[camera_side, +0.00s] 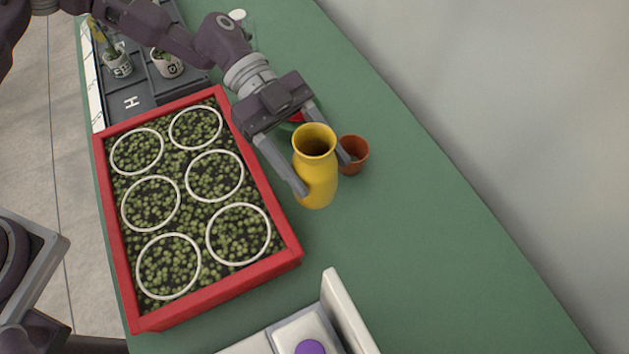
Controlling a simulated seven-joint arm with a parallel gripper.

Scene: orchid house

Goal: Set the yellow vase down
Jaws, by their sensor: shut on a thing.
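The yellow vase (316,178) is upright at the middle of the side view, with its open mouth facing up. My gripper (322,172) is shut on the vase, one finger at its left side and the other at its right, near the neck. I cannot tell whether the base of the vase touches the green table (410,240) or is a little above it.
A red tray (280,262) with green plants and several white rings lies left of the vase. A terracotta pot (354,154) stands just behind it at right. A white-edged box (345,310) is at the front. Potted plants (118,64) stand at the back left. The table's right side is clear.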

